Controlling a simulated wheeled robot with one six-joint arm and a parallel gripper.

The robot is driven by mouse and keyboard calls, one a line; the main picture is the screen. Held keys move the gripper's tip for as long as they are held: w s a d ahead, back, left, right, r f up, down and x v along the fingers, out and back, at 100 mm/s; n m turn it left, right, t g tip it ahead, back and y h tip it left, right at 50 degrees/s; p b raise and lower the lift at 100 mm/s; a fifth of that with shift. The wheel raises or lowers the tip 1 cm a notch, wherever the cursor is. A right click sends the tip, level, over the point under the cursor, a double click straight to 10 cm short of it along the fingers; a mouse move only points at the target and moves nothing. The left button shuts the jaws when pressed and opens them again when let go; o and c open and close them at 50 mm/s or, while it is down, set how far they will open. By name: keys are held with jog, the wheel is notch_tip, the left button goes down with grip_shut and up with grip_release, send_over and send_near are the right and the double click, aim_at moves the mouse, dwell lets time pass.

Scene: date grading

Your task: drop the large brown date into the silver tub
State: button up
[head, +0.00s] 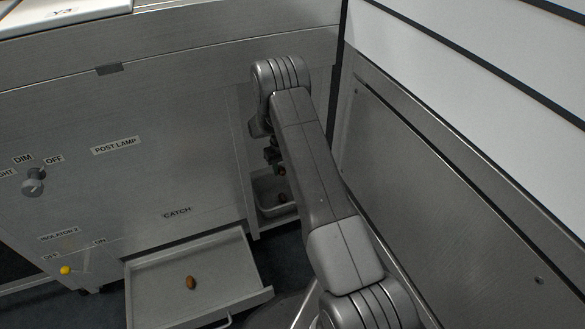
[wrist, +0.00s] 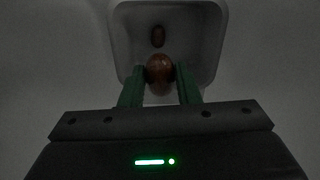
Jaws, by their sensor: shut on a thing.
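My gripper (head: 275,160) hangs at the recess in the steel cabinet, partly hidden behind my own arm. In the wrist view its green fingers (wrist: 160,82) are shut on a brown date (wrist: 159,68), which also shows as a small reddish-brown spot below the jaws in the head view (head: 281,172). The silver tub (head: 262,194) stands in the recess below. Its rim also shows in the wrist view (wrist: 217,50), with the held date above the tub's opening. Another brown date (wrist: 158,36) lies inside the tub.
An open tray-like drawer (head: 155,285) under the CATCH label holds one brown date (head: 191,282). The cabinet front (head: 150,180) carries a knob (head: 33,181) and a yellow switch (head: 65,270). A metal panel (head: 440,200) stands close to the right of my arm.

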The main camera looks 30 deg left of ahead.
jog(key=shift+a+f, duration=0.1)
jog(key=shift+f, duration=0.1)
notch_tip(320, 180, down, 6)
jog(key=shift+r+b, duration=0.15)
jog(key=shift+b, duration=0.95)
jog(key=o, duration=0.8)
jog(key=shift+r, duration=0.1)
notch_tip(320, 180, up, 14)
jog(key=p, duration=0.4)
jog(key=shift+f, duration=0.2)
